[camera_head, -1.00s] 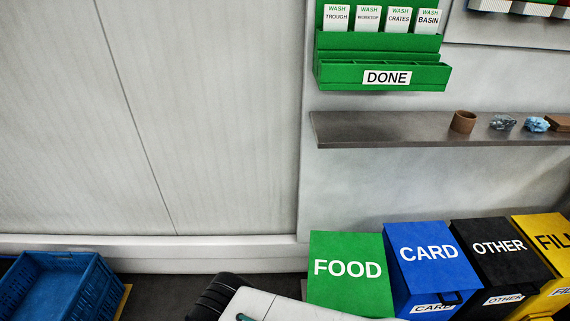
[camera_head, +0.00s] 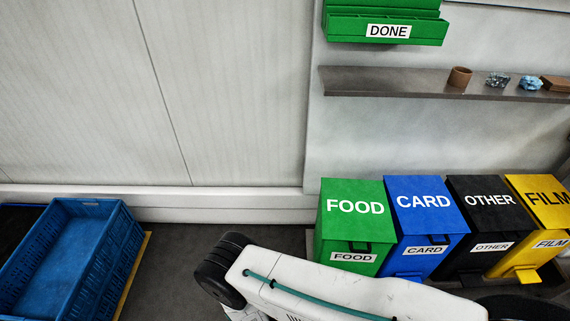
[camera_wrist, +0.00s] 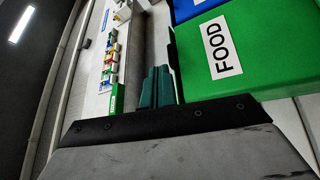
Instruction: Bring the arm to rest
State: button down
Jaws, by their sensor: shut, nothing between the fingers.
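My gripper (camera_wrist: 157,70) shows in the wrist view as two teal fingers close together, shut and empty. It points past the green FOOD bin (camera_wrist: 262,45), which fills the right of that view, and I see no contact between them. In the head view, my white arm with its teal cable crosses the bottom, in front of the bins. The gripper itself cannot be made out in the head view.
FOOD (camera_head: 353,212), CARD (camera_head: 427,207), OTHER (camera_head: 490,202) and FILM (camera_head: 541,203) bins stand along the wall. A grey shelf (camera_head: 390,83) with small items hangs above, below the green DONE rack (camera_head: 388,27). A blue crate (camera_head: 125,225) sits at left; floor between is clear.

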notch_tip(320, 180, up, 32)
jog(key=w+r+n+g+y, duration=0.1)
jog(key=w+n+g+y, duration=0.15)
jog(key=g+y, duration=0.95)
jog(key=s+d+r+m+t+y, duration=0.1)
jog(key=s+d+r+y, duration=0.1)
jog(key=d+r, duration=0.3)
jog(key=s+d+r+m+t+y, duration=0.1)
jog(key=s+d+r, duration=0.4)
jog(key=r, duration=0.7)
jog(key=s+d+r+m+t+y, duration=0.1)
jog(key=s+d+r+m+y, duration=0.2)
jog(key=r, duration=0.6)
jog(key=s+d, duration=0.1)
jog(key=d, duration=0.1)
jog(key=shift+d+r+t, duration=0.3)
jog(key=shift+d+r, duration=0.05)
jog(key=shift+d, duration=0.05)
